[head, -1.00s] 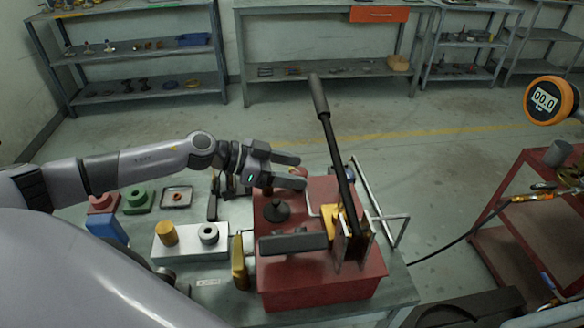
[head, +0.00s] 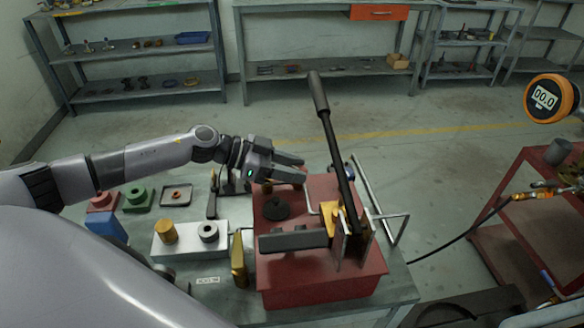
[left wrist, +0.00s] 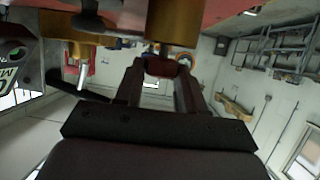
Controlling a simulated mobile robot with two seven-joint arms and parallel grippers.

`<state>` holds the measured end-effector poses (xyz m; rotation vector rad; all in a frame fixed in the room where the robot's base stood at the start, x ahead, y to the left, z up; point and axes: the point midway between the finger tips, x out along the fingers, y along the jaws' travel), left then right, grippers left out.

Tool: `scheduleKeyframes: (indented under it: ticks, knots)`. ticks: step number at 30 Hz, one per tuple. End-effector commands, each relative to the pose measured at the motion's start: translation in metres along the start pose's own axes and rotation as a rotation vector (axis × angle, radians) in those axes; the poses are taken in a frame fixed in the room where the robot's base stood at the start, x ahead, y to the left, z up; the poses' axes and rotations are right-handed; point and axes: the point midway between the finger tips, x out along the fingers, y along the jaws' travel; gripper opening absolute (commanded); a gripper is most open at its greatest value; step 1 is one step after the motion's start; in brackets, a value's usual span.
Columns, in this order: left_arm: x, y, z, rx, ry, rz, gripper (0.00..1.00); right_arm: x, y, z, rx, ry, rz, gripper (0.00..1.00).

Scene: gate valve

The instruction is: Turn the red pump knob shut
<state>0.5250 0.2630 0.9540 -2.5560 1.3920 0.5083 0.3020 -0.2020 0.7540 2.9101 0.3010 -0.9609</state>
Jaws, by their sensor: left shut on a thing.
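The red pump (head: 320,285) stands on the bench, with a long black lever handle (head: 335,140) rising from it. My left gripper (head: 303,168) reaches in from the left over the pump's far side. In the left wrist view its fingers (left wrist: 162,72) are shut on the small red knob (left wrist: 160,66), beside a brass cylinder (left wrist: 174,22). In the head view the fingers hide the knob. My right gripper is not in view.
A black round cap (head: 276,208) sits on the pump top near my gripper. A metal block (head: 190,250) with brass and grey parts stands left of the pump.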

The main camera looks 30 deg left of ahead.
Motion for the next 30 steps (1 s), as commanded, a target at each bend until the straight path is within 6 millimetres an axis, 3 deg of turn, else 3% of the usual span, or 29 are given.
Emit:
scheduleKeyframes:
  ticks: [8, 18, 30]
  knots:
    - [0.002, -0.005, 0.001, 0.079, 0.002, 0.187, 0.09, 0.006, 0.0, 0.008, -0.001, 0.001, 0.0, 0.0]
    - [0.004, -0.009, 0.003, 0.19, 0.002, 0.449, 0.09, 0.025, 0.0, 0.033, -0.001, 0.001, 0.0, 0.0]
    - [0.004, -0.01, 0.001, 0.264, 0.001, 0.631, 0.09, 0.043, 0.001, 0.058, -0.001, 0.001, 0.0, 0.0]
